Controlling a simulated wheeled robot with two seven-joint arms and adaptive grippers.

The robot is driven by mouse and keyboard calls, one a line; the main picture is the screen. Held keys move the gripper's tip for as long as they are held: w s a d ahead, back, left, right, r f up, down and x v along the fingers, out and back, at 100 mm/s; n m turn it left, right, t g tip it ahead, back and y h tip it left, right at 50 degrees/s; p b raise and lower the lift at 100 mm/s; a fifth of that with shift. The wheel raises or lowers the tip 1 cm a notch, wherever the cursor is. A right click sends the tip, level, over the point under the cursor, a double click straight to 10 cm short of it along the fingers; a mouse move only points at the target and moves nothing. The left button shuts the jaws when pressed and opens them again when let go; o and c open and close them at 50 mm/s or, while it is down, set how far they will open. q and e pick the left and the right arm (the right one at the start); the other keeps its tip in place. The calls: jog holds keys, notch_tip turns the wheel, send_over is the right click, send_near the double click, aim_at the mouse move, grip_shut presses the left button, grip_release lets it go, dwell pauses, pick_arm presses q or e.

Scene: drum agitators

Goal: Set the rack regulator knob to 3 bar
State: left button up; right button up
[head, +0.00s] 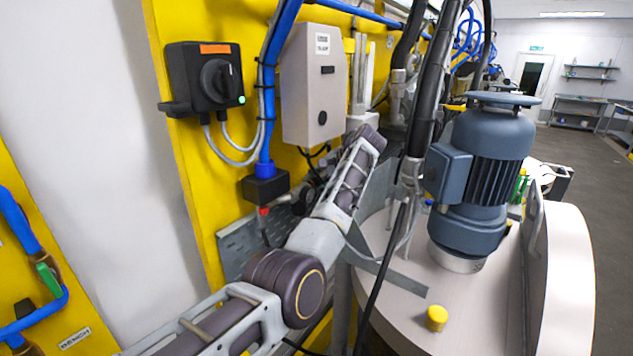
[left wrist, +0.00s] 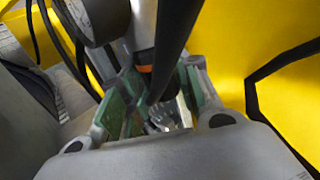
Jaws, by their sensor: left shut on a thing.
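My left arm comes in from the lower left of the head view and reaches up to the yellow rack, below the grey box. The left gripper (left wrist: 157,85) shows best in the left wrist view, with green-lined fingers closed on the regulator knob (left wrist: 145,66), a dark part with an orange band. A black hose or cable crosses in front and hides much of the grip. A round dark gauge-like body (left wrist: 102,18) is just beside the fingers. The knob's scale and setting cannot be read. In the head view my arm largely hides the regulator area. My right gripper is not in view.
A black rotary switch box (head: 205,80) and a grey box (head: 312,85) are on the yellow rack (head: 190,150). Blue pipe (head: 270,85) and loose cables run close to my arm. A drum (head: 385,290) with a blue-grey motor (head: 480,180) stands to the right.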

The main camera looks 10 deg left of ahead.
pick_arm(q)
jog(key=o, duration=1)
jog(key=shift+o, duration=0.2)
jog(key=shift+d+r, duration=0.1)
jog(key=shift+d, duration=0.05)
jog(key=v, duration=1.1)
jog(key=shift+s+d+r, duration=0.2)
jog(key=shift+r, duration=0.05)
